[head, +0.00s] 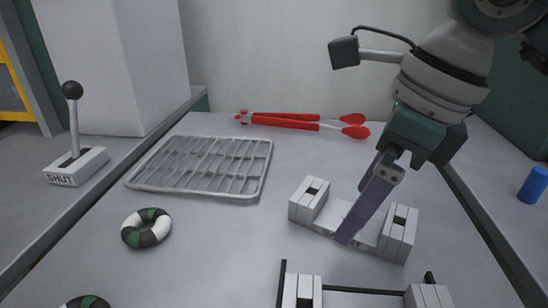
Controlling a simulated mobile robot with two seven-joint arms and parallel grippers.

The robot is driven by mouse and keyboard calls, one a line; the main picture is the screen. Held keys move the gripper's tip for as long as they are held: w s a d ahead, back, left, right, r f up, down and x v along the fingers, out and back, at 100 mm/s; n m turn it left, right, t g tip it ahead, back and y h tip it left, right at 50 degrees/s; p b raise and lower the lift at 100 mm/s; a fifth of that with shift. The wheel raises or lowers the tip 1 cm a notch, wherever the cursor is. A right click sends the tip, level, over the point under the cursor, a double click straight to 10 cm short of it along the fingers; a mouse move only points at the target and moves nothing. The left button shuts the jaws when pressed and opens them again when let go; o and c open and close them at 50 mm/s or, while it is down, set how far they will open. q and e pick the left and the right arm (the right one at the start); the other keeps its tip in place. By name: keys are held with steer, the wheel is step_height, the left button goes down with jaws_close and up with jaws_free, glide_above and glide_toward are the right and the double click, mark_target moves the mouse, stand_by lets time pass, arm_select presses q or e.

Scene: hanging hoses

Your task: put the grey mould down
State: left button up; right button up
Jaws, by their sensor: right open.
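The grey mould (308,199) is a pale grey piece with an upright slotted block at each end and a low middle part between them. It appears to rest level on the grey table, right of centre. My right gripper (350,236) reaches down from the upper right, with its purple fingers over the mould's middle. It is open; the near finger hides part of the mould's middle, and I cannot tell whether it touches. My left gripper is out of view.
A wire rack (205,165) lies to the left, with red tongs (300,121) behind. A similar blocky piece in a black frame (360,290) is cut off at the bottom. A lever marked SHUT (75,165) stands far left.

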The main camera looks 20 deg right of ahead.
steer(key=p+v, duration=0.1)
steer(key=v, duration=0.9)
steer(key=shift+r, duration=0.35)
